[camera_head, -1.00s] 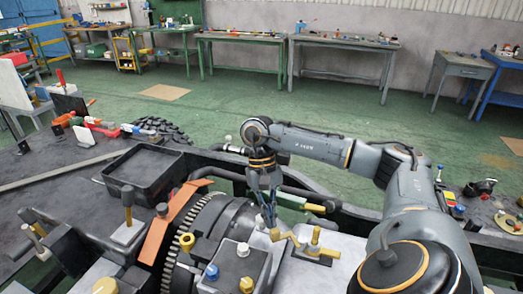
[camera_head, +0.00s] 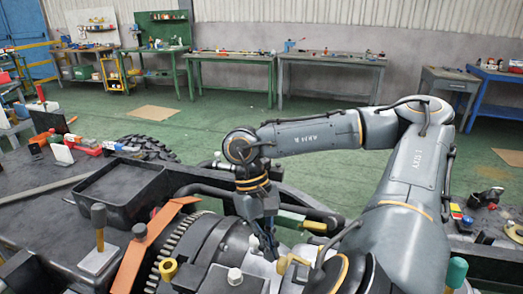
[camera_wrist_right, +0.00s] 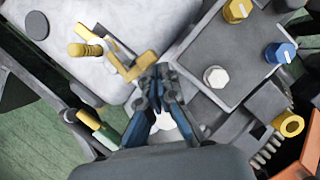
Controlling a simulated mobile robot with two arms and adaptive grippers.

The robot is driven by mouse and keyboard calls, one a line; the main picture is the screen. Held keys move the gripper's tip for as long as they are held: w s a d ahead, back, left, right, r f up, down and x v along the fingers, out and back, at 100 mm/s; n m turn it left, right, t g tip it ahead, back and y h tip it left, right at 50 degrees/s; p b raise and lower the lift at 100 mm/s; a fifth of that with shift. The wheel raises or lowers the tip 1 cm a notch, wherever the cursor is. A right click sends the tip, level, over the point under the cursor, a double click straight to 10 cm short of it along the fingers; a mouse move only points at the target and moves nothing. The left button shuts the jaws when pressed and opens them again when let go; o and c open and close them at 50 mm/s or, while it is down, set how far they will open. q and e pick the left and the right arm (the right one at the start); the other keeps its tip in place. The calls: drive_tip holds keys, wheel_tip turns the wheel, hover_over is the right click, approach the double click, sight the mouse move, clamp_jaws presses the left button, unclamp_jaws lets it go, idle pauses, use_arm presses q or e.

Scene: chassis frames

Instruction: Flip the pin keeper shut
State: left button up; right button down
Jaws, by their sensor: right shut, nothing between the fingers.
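What looks like the pin keeper is a bent yellow-gold lever (camera_wrist_right: 122,66) on a light grey plate, with a ribbed yellow knob (camera_wrist_right: 85,50) beside its far end in the right wrist view. In the head view a part of the lever (camera_head: 291,262) shows just right of my right fingertips. My right gripper (camera_head: 268,248) points down at the plate. Its blue fingers (camera_wrist_right: 163,78) are shut and empty, with the tips close to the lever's near end. I cannot tell whether they touch it. My forearm covers part of the plate in the head view. My left gripper is not in view.
A grey block with a white bolt (camera_wrist_right: 216,77), a blue knob (camera_wrist_right: 280,53) and a yellow knob (camera_wrist_right: 237,10) stands beside the fingers. A toothed ring (camera_head: 172,250) and an orange bar (camera_head: 150,245) lie left. A green-and-yellow handle (camera_head: 300,222) is behind. A black tray (camera_head: 118,215) stands further left.

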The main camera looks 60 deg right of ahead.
drive_tip(key=shift+a, duration=0.15)
drive_tip(key=shift+w+d+b, duration=0.15)
drive_tip(key=shift+d+b, duration=0.15)
drive_tip(key=shift+d, duration=0.5)
